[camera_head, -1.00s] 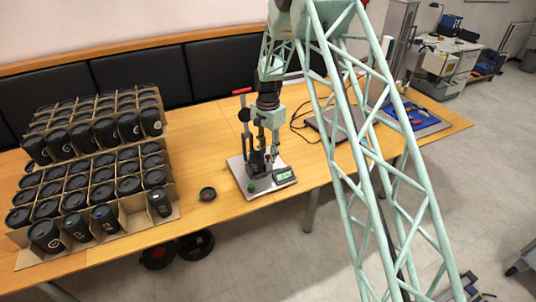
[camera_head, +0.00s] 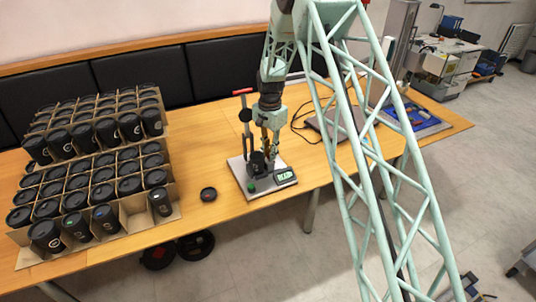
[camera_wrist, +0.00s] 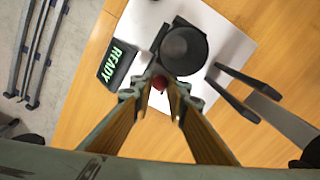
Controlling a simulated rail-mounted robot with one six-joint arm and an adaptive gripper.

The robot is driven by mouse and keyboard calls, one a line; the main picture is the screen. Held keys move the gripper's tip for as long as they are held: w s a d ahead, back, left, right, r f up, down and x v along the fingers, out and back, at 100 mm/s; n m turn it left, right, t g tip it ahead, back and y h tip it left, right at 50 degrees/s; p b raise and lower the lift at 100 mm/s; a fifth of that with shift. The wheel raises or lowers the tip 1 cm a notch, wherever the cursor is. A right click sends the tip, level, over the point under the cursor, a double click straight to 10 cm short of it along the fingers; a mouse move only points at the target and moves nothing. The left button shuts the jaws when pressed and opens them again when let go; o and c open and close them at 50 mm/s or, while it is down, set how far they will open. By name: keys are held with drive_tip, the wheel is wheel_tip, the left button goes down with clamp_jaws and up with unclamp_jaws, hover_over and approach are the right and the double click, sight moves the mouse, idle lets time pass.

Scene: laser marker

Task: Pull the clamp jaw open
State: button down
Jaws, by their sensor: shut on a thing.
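The marking fixture stands on a white base plate (camera_head: 240,180) on the table. In the wrist view a round black cup (camera_wrist: 184,48) sits in the fixture. A red knob (camera_wrist: 159,82), which seems to belong to the clamp jaw, lies between my fingertips. My gripper (camera_wrist: 160,92) is closed in on it, right beside the cup. In the head view my gripper (camera_head: 270,147) reaches down to the fixture. The jaw itself is mostly hidden by the cup and my fingers, so its opening cannot be told.
A display (camera_wrist: 117,62) reading READY is beside the cup. An upright lever with a red grip (camera_head: 243,92) rises at the fixture's back left. A black lid (camera_head: 208,194) lies on the table. A carton of black cups (camera_head: 135,215) stands left.

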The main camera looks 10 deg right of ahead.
drive_tip(key=shift+w+d, duration=0.15)
drive_tip(key=shift+d, duration=0.4)
drive_tip(key=c, duration=2.5)
unclamp_jaws()
drive_tip(key=shift+d, duration=0.25)
drive_tip(key=shift+c, duration=0.2)
drive_tip(key=shift+a, duration=0.1)
drive_tip(key=shift+r, duration=0.1)
drive_tip(key=shift+a+r, duration=0.1)
drive_tip(key=shift+r, duration=0.3)
wheel_tip(320, 180, up, 11)
drive_tip(key=shift+r, duration=0.1)
